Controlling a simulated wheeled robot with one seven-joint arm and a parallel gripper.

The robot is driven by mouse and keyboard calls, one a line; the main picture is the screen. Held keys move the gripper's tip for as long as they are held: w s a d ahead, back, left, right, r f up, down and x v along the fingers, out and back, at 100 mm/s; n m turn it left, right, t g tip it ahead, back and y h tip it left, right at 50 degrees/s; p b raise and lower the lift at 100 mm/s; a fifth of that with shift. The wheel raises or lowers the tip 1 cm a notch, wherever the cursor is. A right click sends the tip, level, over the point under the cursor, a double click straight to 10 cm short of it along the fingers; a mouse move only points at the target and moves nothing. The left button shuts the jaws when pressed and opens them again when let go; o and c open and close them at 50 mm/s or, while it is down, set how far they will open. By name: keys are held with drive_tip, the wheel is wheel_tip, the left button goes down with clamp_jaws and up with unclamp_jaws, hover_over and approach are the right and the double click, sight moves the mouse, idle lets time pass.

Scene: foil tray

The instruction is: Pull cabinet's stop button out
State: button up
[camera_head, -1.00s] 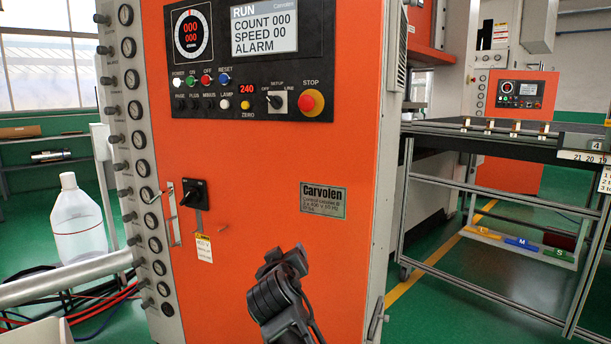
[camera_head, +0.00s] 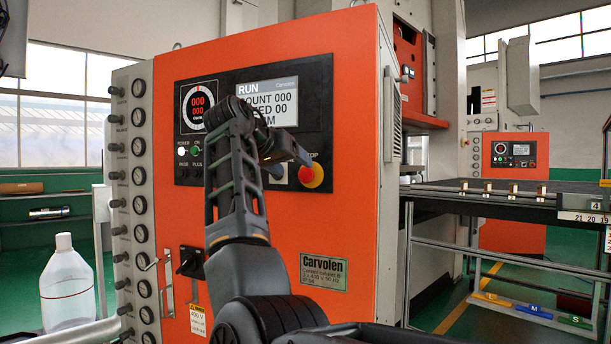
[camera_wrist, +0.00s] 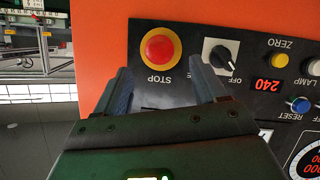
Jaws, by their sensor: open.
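The orange cabinet (camera_head: 345,200) stands in front of me with a black control panel. Its red stop button (camera_head: 307,174), on a yellow ring, sits at the panel's lower right and is partly covered by my gripper (camera_head: 300,158) in the head view. The wrist view, turned upside down, shows the stop button (camera_wrist: 158,49) beyond my fingertips. My gripper (camera_wrist: 160,82) is open and empty, its two fingers apart. The button lies roughly between the fingers' lines, nearer the left one. I cannot tell the remaining distance in depth.
A black rotary switch (camera_wrist: 219,54) sits beside the stop button, near the right finger. A lower black handle (camera_head: 190,262) sticks out of the cabinet front. A row of gauges (camera_head: 140,175) lines its left side. A dark table (camera_head: 470,193) stands to the right.

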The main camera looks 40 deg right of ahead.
sight(304, 173)
drive_tip(key=shift+p+x, duration=0.65)
drive_tip(key=shift+x, duration=3.15)
